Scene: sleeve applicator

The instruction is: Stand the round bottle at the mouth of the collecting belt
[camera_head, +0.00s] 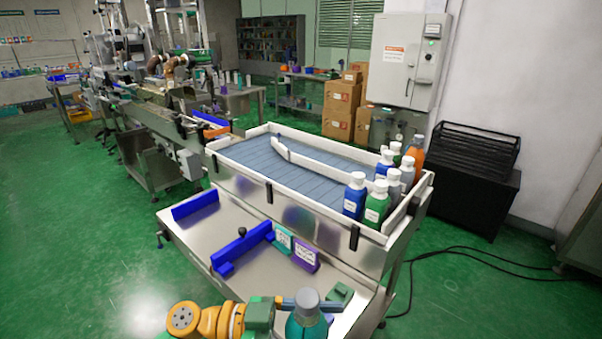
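A teal round bottle (306,325) with a grey cap stands upright at the bottom centre, its lower part cut off by the picture edge. My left gripper (294,302), on the orange and green arm, reaches it from the left and appears shut on it below the cap; the far finger is hidden. The bottle looks large and in front of the lower steel shelf. The collecting belt (240,155) is the blue-grey slatted surface with white rails beyond the shelf. A curved white guide (325,164) crosses it. My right gripper is not in view.
Several bottles, including a blue one (354,196) and a green one (376,204), crowd the belt's right end. Blue bars (241,246) and teal (283,239) and purple (305,254) flat items lie on the shelf (200,232). The belt's left part is clear.

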